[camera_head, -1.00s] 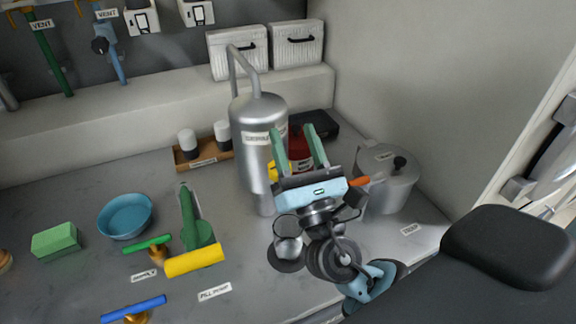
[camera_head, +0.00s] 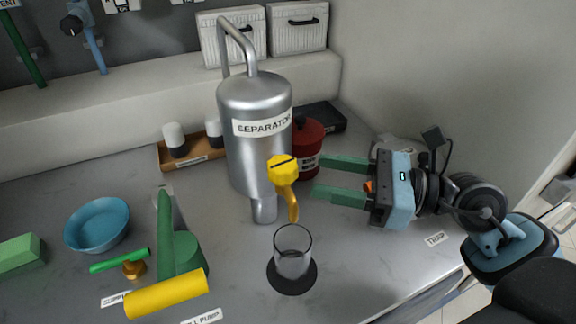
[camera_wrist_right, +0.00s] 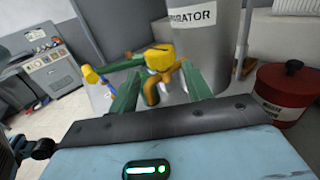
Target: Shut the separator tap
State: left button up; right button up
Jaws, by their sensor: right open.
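The separator (camera_head: 252,158) is a tall silver tank with a bent pipe on top and a label on its front. Its tap has a yellow knob (camera_head: 284,168) with a dark slot line and a brass spout (camera_head: 291,203) pointing down. The tap also shows in the right wrist view (camera_wrist_right: 160,60), beyond and between the fingers. My right gripper (camera_head: 318,178) is open with green fingers, to the right of the tap, pointing left at it, apart from it. A glass (camera_head: 293,245) stands on a dark round coaster (camera_head: 292,278) below the spout. My left gripper is out of view.
A red canister (camera_head: 307,145) stands behind the right gripper's fingers. To the left are a green pump with a yellow handle (camera_head: 166,293), a green-handled valve (camera_head: 120,261) and a blue bowl (camera_head: 97,224). A wooden tray (camera_head: 180,163) sits behind.

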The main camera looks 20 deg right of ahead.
aim_at(282, 163)
jog(key=p+x, duration=0.2)
jog(key=x, duration=0.4)
jog(key=shift+w+a+r, duration=0.15)
jog(key=shift+w+a, duration=0.45)
jog(key=shift+a, duration=0.15)
